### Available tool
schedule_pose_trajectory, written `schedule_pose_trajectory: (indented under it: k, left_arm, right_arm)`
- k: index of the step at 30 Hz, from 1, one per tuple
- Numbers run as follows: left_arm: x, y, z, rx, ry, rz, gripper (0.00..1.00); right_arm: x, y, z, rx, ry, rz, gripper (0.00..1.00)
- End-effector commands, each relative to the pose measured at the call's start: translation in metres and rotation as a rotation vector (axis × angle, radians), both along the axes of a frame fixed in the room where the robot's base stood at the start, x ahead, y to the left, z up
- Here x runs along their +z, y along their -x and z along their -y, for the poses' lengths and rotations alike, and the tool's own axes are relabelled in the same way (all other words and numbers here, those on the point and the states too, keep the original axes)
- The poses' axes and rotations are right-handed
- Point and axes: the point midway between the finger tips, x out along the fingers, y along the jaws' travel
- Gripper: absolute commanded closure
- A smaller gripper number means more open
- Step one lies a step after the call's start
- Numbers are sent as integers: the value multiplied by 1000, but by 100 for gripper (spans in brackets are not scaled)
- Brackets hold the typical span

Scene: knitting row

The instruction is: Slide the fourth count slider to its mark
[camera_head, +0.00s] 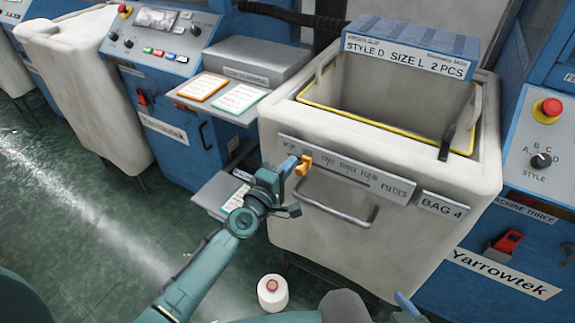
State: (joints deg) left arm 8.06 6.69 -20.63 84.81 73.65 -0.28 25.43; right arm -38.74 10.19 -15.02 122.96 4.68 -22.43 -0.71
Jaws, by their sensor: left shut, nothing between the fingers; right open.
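The orange count slider (304,165) sits on the slotted count strip (392,190) on the front of the cream bin labelled BAG 4 (442,204). It is near the strip's left end, left of the words TWO, THREE, FOUR. My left gripper (288,167) is shut and empty, with its blue fingertips at the slider's left side. I cannot tell whether they touch it. My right gripper (406,303) shows only in part at the bottom edge, open, well below the strip.
A metal bar handle (340,212) runs below the strip. A white cone (272,292) stands on the floor below the bin. Blue machines stand on both sides; a shelf with cards (238,98) is left of the bin.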

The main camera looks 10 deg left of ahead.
Motion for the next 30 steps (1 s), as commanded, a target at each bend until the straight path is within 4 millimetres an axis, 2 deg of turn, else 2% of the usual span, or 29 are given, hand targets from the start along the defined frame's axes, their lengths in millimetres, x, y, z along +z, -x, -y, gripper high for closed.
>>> schedule_pose_trajectory:
  k: [10,30]
  left_arm:
    - [0,0,-11,1,-1,0,100]
    - [0,63,-34,1,-1,0,100]
  right_arm:
    - [-1,-1,0,-1,0,3,16]
    - [6,-1,0,-3,-2,6,16]
